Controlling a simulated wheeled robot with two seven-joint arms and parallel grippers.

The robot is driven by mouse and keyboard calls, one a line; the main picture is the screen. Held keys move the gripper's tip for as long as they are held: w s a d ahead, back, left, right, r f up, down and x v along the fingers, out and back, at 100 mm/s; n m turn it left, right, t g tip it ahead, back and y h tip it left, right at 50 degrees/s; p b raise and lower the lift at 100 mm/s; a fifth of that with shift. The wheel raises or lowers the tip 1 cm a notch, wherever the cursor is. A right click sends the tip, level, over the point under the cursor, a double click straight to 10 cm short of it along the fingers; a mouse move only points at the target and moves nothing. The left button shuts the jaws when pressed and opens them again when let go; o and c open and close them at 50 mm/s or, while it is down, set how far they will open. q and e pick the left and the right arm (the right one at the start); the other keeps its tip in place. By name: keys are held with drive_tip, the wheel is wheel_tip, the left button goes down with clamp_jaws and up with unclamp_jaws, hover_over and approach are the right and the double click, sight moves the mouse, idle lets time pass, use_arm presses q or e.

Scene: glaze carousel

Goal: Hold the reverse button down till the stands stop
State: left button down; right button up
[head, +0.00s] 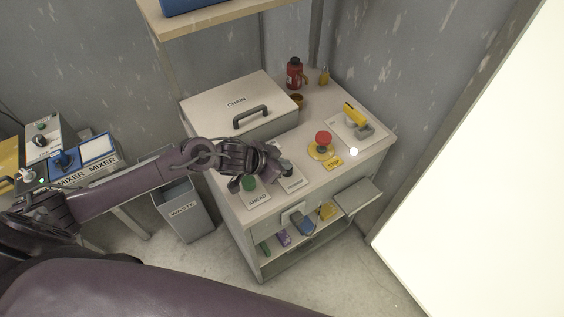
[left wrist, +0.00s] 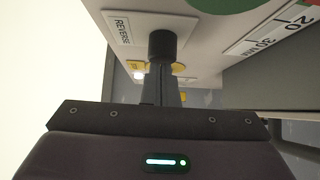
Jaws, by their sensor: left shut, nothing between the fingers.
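The reverse button is a black round knob (left wrist: 163,44) beside a white REVERSE label (left wrist: 122,28) in the left wrist view. In the head view the REVERSE label (head: 293,183) lies on the cabinet top, with the dark button (head: 287,166) just above it. My left gripper (head: 279,162) is shut and empty, its fingers at this button. In the left wrist view the closed fingertips (left wrist: 160,66) meet the button's outline; whether they press it in I cannot tell. No turning stands show. My right gripper is not in view.
A green button (head: 249,183) with an AHEAD label (head: 258,199) is left of the gripper. A red mushroom button (head: 323,138) on a yellow base stands right. A CHAIN lid with a handle (head: 251,117) is behind. A waste bin (head: 184,208) stands left of the cabinet.

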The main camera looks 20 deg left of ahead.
use_arm(q)
drive_tip(key=shift+s+a+f, duration=0.1)
drive_tip(key=shift+s+f, duration=0.4)
drive_tip(key=shift+f, duration=0.35)
idle(1.1)
drive_tip(key=shift+r, duration=0.1)
idle(4.2)
drive_tip(key=shift+r+p, duration=0.25)
drive_tip(key=shift+p, duration=0.05)
drive_tip(key=r+p, duration=0.2)
drive_tip(key=r, duration=0.1)
drive_tip(key=r+p, duration=0.2)
drive_tip(key=shift+w+a+r, duration=0.1)
drive_tip(key=shift+w+a, duration=0.1)
drive_tip(key=shift+a, duration=0.05)
drive_tip(key=b+v, duration=0.1)
drive_tip(key=v, duration=0.8)
drive_tip(key=shift+d+r, duration=0.15)
drive_tip(key=shift+r, duration=0.15)
drive_tip(key=shift+w, duration=0.15)
